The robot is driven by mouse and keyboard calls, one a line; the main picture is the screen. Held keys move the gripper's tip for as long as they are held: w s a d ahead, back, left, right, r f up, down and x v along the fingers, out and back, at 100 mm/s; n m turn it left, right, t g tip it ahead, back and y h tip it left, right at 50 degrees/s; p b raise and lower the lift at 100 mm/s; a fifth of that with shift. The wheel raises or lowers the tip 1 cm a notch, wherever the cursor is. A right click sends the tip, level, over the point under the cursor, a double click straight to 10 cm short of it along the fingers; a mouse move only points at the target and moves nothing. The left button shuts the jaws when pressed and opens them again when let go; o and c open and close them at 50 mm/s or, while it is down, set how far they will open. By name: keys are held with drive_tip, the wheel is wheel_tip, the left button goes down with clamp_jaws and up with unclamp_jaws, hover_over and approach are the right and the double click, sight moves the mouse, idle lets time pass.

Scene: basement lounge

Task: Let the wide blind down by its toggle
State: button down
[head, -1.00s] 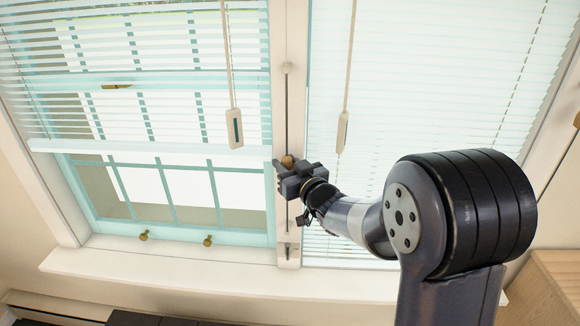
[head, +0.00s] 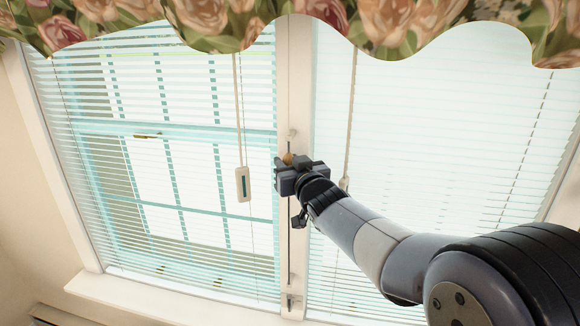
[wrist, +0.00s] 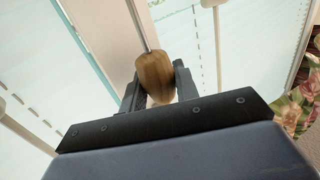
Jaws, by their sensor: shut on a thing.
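Which one is the wide blind I cannot tell for certain.
A pale pull with a dark slot (head: 243,184) hangs on a cord left of my gripper. Another cord (head: 350,120) hangs to its right. A floral valance (head: 210,25) crosses the top. The white sill (head: 130,292) is clear at left.

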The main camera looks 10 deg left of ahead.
drive_tip(key=shift+r, duration=0.4)
drive_tip(key=c, duration=1.4)
unclamp_jaws()
drive_tip(key=shift+o, duration=0.2)
drive_tip(key=shift+f, duration=0.1)
drive_tip(key=shift+s+d, duration=0.2)
drive_tip(key=shift+s, duration=0.05)
drive_tip(key=b+v, duration=0.2)
drive_tip(key=v, duration=0.8)
